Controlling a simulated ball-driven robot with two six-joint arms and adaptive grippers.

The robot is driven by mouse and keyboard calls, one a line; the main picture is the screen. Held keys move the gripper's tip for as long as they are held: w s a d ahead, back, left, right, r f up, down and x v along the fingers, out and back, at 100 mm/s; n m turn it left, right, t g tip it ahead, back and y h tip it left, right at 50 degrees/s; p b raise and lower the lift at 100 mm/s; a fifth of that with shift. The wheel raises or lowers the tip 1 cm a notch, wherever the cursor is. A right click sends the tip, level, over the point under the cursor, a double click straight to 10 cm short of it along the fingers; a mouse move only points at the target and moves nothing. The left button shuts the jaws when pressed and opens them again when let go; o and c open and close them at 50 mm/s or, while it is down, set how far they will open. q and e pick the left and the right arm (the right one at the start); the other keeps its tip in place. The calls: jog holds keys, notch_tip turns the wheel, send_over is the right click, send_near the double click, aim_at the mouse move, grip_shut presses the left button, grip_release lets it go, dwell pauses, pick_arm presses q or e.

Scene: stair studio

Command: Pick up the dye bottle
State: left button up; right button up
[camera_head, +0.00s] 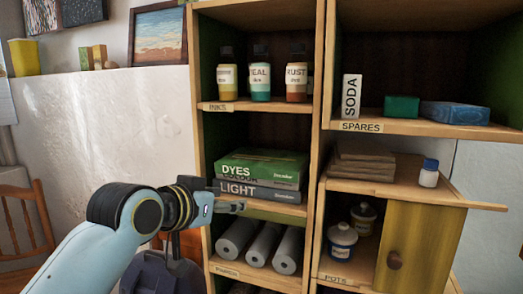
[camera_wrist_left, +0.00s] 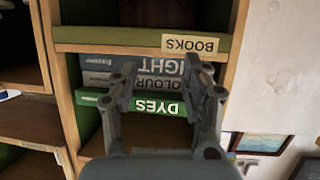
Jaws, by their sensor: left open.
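Three dark-capped bottles stand upright in a row on the shelf labelled INKS: a yellowish bottle (camera_head: 227,78), a teal bottle (camera_head: 261,78) marked TEAL and a rust bottle (camera_head: 297,78) marked RUST. Their small print is too small to read surely. My left gripper (camera_head: 232,206) is below them, in front of the book shelf, apart from the bottles. It is open and empty; its two fingers (camera_wrist_left: 162,88) show spread before the books in the left wrist view, where no bottle shows. My right gripper is not in view.
A stack of books (camera_head: 262,170), green DYES on top, lies behind my left gripper; it appears upside down in the wrist view (camera_wrist_left: 135,82). Shelf boards and uprights (camera_head: 318,150) divide the bays. A small white blue-capped bottle (camera_head: 429,177) stands at right. A cupboard door (camera_head: 425,245) hangs open.

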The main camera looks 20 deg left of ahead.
aim_at(255, 81)
pick_arm(q)
notch_tip(255, 81, up, 22)
jog(key=d+m+t+h+p, duration=0.1)
jog(key=d+t+p, duration=0.1)
jog(key=t+p, duration=0.15)
jog(key=shift+t, duration=0.25)
jog(key=w, duration=0.3)
jog(key=w+d+r, duration=0.1)
jog(key=w, duration=0.1)
jog(key=shift+p, duration=0.3)
jog(key=w, duration=0.1)
jog(key=w+p, duration=0.1)
jog(key=w, duration=0.1)
jog(key=w+p, duration=0.1)
jog(key=shift+w+d+f, duration=0.2)
jog(key=shift+w+d, duration=0.15)
jog(key=shift+d, duration=0.05)
jog(key=shift+w+d+f+p, duration=0.1)
jog(key=shift+w+f+p, duration=0.1)
jog(key=shift+w+p, duration=0.25)
jog(key=shift+c, duration=1.2)
grip_shut()
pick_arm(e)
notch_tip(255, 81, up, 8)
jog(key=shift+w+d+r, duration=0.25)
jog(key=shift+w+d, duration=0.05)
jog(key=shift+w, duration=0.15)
